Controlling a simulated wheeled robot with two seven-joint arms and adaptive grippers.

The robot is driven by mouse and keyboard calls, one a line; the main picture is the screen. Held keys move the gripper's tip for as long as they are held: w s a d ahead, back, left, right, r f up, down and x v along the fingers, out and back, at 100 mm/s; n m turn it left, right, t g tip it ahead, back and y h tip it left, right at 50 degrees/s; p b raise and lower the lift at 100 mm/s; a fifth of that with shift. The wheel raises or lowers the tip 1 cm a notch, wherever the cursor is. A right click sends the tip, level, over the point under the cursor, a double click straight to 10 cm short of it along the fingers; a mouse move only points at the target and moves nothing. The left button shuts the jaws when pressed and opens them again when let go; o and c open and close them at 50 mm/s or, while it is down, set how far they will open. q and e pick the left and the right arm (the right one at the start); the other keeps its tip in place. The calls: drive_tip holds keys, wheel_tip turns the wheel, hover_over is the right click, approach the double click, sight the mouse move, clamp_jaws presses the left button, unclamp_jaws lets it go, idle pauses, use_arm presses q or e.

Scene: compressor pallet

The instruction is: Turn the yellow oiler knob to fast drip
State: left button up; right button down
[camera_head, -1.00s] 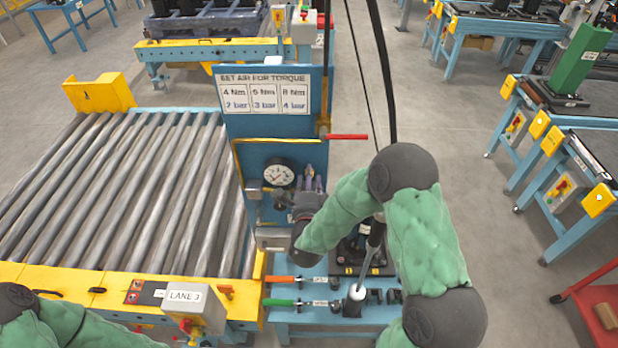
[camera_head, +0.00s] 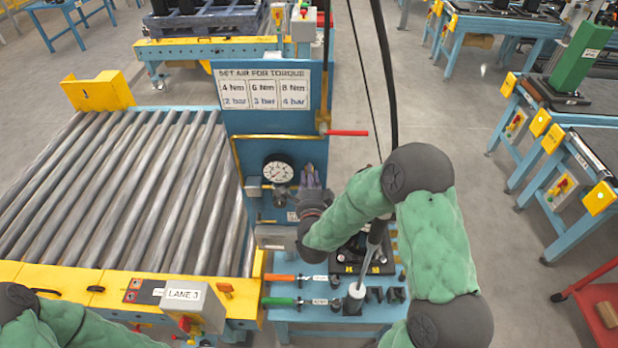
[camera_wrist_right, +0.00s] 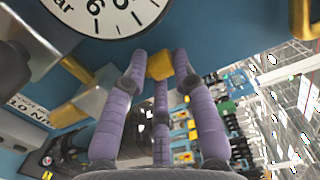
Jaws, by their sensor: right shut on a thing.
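The yellow oiler knob (camera_wrist_right: 160,66) shows in the right wrist view, between the purple fingers of my right gripper (camera_wrist_right: 162,62). The fingers are shut around it, close to the blue panel. In the head view my right gripper (camera_head: 311,180) is at the blue panel, just right of the pressure gauge (camera_head: 278,171), and hides the knob. No drip marking or knob pointer can be read. My left arm shows at the lower left, but its gripper is out of view.
A torque sign (camera_head: 263,90) tops the panel, with a red-handled lever (camera_head: 346,133) at its right. A roller conveyor (camera_head: 120,190) lies left. Orange and green screwdrivers (camera_head: 280,302) and a white-topped tool (camera_head: 355,291) are on the blue bench below.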

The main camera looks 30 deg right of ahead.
drive_tip(key=shift+s+d+r+n+t+y+b, duration=0.15)
drive_tip(key=shift+n+t+y+b, duration=0.2)
drive_tip(key=shift+n+y+b, duration=0.35)
drive_tip(key=shift+w+d+f+n+t+y+b, duration=0.1)
drive_tip(key=shift+d+n+t+y+b, duration=0.25)
drive_tip(key=shift+y+b, duration=0.6)
drive_tip(key=shift+s+r+n+t+y+b, duration=0.1)
drive_tip(key=shift+n+t+y+b, duration=0.2)
drive_tip(key=shift+n+y+b, duration=0.45)
drive_tip(key=shift+d+r+n+y+b, duration=0.15)
drive_tip(key=shift+n+y+b, duration=0.75)
drive_tip(key=shift+y, duration=0.5)
drive_tip(key=shift+r+y, duration=0.1)
drive_tip(key=shift+y, duration=0.2)
drive_tip(key=c, duration=1.1)
unclamp_jaws()
drive_tip(key=shift+f, duration=0.2)
drive_tip(key=shift+s, duration=3.7)
